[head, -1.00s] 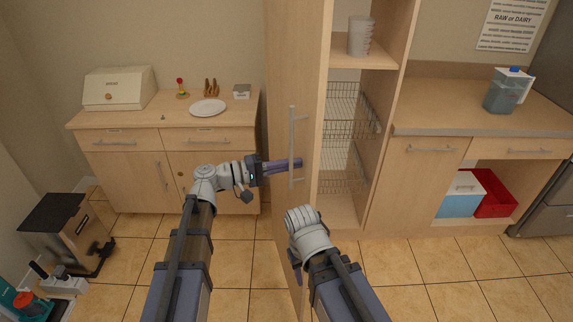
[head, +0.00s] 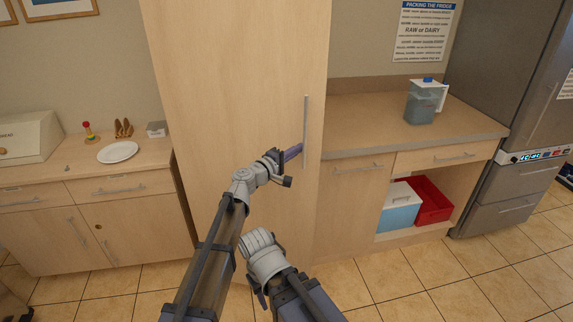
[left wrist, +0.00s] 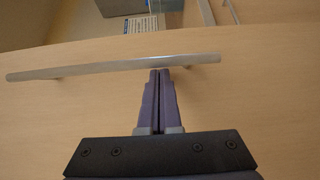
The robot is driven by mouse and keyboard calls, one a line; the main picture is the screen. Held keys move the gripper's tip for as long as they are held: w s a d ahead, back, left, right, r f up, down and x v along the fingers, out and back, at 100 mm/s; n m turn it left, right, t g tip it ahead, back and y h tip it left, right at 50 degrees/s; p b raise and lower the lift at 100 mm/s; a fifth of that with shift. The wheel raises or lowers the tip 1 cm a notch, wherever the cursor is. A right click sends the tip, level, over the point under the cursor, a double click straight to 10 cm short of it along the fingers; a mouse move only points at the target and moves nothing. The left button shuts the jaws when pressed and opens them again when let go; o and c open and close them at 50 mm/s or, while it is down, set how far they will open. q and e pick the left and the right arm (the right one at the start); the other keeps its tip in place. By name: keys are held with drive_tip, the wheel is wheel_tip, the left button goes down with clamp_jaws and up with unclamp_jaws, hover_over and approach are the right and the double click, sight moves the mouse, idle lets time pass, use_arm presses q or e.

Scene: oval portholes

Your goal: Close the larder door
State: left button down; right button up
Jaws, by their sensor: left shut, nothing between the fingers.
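The larder door (head: 235,85) is a tall pale wood panel that covers the cabinet front. No shelf or basket shows, and I see no clear gap at its right edge. Its upright metal bar handle (head: 306,130) is near that edge; the handle (left wrist: 115,66) also crosses the left wrist view. My left gripper (head: 292,153) is shut and empty, its tips at the door face beside the handle; in the left wrist view the tips (left wrist: 159,75) are close to the bar, contact unclear. My right arm is folded low in front of the door, its fingers mostly hidden.
Right of the larder is a counter (head: 390,125) with a jug (head: 425,100), and blue and red bins (head: 432,200) below. A fridge (head: 510,110) stands far right. A left cabinet (head: 135,215) holds a plate (head: 118,152). The tiled floor in front is free.

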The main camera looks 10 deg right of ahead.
use_arm(q)
drive_tip(key=w+d, duration=0.2)
drive_tip(key=w, duration=0.8)
drive_tip(key=w+d, duration=0.3)
drive_tip(key=w, duration=0.7)
drive_tip(key=shift+r, duration=0.2)
use_arm(e)
drive_tip(key=shift+w+d+r, duration=0.1)
drive_tip(key=shift+w+d, duration=0.15)
drive_tip(key=shift+d, duration=0.05)
